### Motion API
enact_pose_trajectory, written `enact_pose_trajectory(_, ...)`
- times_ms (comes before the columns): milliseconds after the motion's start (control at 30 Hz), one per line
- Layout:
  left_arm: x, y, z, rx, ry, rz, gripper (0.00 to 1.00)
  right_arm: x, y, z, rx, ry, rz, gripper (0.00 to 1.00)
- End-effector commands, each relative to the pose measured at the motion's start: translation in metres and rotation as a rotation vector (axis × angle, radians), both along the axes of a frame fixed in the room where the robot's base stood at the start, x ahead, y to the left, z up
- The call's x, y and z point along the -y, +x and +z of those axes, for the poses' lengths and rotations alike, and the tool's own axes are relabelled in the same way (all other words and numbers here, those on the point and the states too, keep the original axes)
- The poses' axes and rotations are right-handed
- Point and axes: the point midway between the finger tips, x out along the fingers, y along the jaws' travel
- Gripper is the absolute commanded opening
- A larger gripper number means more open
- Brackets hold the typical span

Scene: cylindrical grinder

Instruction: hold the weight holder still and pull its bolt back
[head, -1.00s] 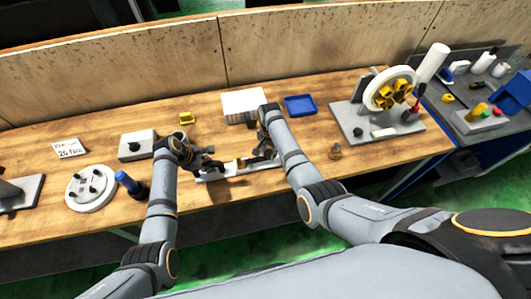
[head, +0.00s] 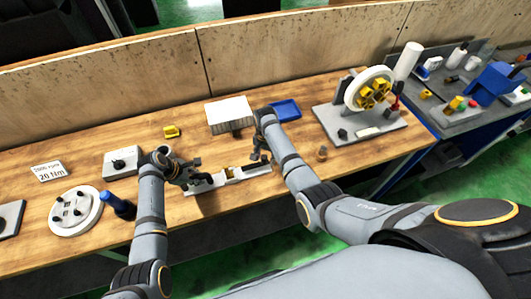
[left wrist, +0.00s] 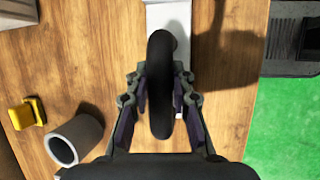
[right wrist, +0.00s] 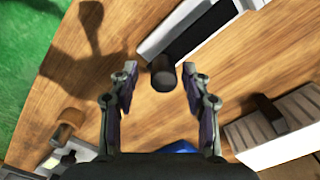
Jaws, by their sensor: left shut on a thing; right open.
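The weight holder (head: 237,175) is a long pale bar at the front of the wooden bench. My left gripper (head: 200,178) is at its left end. In the left wrist view, my left gripper (left wrist: 160,90) is shut on a black rounded handle (left wrist: 161,70) above the pale bar. My right gripper (head: 259,159) is by the holder's right end. In the right wrist view, my right gripper (right wrist: 160,75) is open around a dark cylindrical knob (right wrist: 163,77), apparently the bolt's end, with gaps on both sides. The holder's dark slot (right wrist: 195,30) shows beyond it.
A white-topped box (head: 229,113) and a blue tray (head: 286,110) stand behind the holder. A wheel fixture (head: 370,95) is at the right. A small brass piece (head: 322,154) stands right of my right arm. A blue-handled tool (head: 117,205) and a round disc (head: 75,213) are left.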

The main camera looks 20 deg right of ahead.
Motion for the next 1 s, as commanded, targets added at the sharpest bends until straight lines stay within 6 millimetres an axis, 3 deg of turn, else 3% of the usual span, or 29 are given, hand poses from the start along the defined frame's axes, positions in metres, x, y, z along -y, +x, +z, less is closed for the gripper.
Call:
enact_pose_trajectory(300,0.0,0.0,0.0,0.001,0.001,0.001,0.0,0.0,0.001,0.07,0.006,0.0,-0.001,0.48)
enact_pose_trajectory(500,0.0,0.0,0.0,0.001,0.0,0.0,0.0,0.0,0.001,0.105,0.003,0.0,0.0,0.48)
enact_pose_trajectory(633,0.0,0.0,0.0,0.001,0.0,0.0,0.0,0.001,0.0,0.115,0.001,0.0,0.0,0.48)
enact_pose_trajectory(967,0.0,0.0,0.0,0.001,-0.001,0.0,0.0,0.001,0.0,0.116,0.001,-0.001,0.0,0.48)
enact_pose_trajectory(1000,0.0,0.0,0.0,0.001,-0.001,0.0,0.24,0.001,0.0,0.116,0.001,-0.001,0.0,0.48)
